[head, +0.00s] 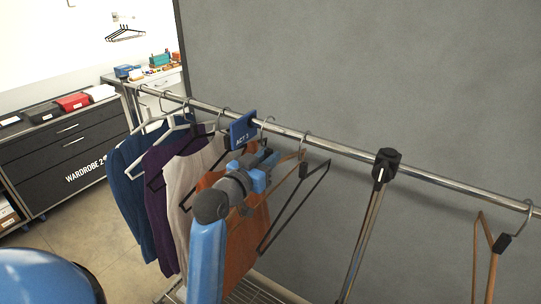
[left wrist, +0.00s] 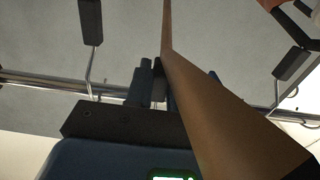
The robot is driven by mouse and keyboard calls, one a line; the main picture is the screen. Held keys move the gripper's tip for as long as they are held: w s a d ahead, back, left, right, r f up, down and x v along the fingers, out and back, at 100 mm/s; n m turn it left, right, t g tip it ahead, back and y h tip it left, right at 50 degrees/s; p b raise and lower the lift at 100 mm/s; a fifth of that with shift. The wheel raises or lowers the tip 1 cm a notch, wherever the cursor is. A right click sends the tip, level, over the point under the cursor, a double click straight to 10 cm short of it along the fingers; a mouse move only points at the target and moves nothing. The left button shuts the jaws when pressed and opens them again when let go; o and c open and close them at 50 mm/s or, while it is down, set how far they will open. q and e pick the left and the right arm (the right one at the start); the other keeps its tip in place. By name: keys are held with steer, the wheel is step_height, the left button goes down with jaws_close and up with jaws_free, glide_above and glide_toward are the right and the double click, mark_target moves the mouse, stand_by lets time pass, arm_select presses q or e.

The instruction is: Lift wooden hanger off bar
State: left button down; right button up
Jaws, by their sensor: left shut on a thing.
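A wooden hanger (head: 290,157) hangs by a metal hook near the middle of the chrome bar (head: 338,149). My left gripper (head: 270,164) reaches in from the lower left, just under the bar, and is shut on this hanger. A second wooden hanger (head: 494,262) hangs empty at the far right. My right gripper is not in view.
Blue, purple (head: 163,178), cream and orange (head: 246,247) garments hang close on the left. A blue sign (head: 243,130) sits on the bar. A black hanger (head: 292,212) hangs just right of my gripper. A black-capped upright (head: 386,160) stands farther right, with free bar beyond.

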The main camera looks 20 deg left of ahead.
arm_select(q)
steer(key=shift+s+a, duration=0.15)
steer(key=shift+s, duration=0.85)
steer(key=shift+s+a, duration=0.1)
steer(key=shift+s, duration=0.9)
steer(key=shift+w, duration=0.1)
